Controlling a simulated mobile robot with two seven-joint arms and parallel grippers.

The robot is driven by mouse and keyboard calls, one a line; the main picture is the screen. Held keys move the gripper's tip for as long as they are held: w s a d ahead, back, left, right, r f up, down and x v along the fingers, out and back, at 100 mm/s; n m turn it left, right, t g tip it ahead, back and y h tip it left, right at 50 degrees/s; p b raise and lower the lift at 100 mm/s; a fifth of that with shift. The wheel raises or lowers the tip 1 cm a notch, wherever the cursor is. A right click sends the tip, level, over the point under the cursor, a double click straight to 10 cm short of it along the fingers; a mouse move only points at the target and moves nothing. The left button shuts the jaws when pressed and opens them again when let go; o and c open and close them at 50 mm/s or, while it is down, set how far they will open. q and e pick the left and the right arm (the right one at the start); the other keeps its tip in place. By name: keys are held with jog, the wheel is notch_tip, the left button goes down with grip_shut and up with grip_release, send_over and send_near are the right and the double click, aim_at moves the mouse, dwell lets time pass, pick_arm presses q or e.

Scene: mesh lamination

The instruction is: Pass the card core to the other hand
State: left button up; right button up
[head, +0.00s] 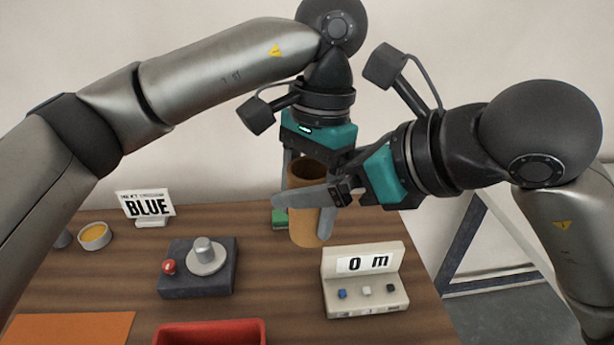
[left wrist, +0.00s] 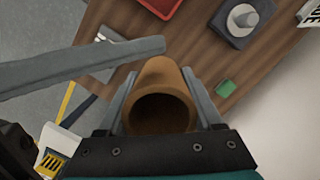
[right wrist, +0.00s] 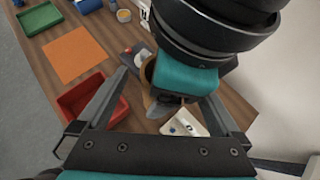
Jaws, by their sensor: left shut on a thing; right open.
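The card core (head: 304,234) is a brown hollow tube, held upright above the table with its open end up. My left gripper (head: 307,222) comes down from above and is shut on it, one finger on each side; the left wrist view shows the core (left wrist: 163,75) between them. My right gripper (head: 290,198) is open and comes in from the right, one finger crossing in front of the core. In the right wrist view, the core (right wrist: 149,72) lies between the spread right fingers, partly hidden by my left gripper. Whether the right fingers touch it I cannot tell.
On the wooden table stand a display box reading "0 m" (head: 364,285), a dark block with a knob (head: 197,280), a red tray (head: 210,328), an orange mat (head: 70,328), a BLUE sign (head: 147,206) and a small bowl (head: 95,236). A green block (left wrist: 226,88) sits near the back edge.

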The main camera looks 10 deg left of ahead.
jog(key=shift+x, duration=1.1)
jog(key=shift+s, duration=0.1)
jog(key=c, duration=1.3)
pick_arm(q)
jog(key=o, duration=1.4)
pick_arm(e)
jog(key=shift+a, duration=0.1)
jog(key=shift+c, duration=0.5)
pick_arm(q)
jog(key=shift+w+r, duration=0.1)
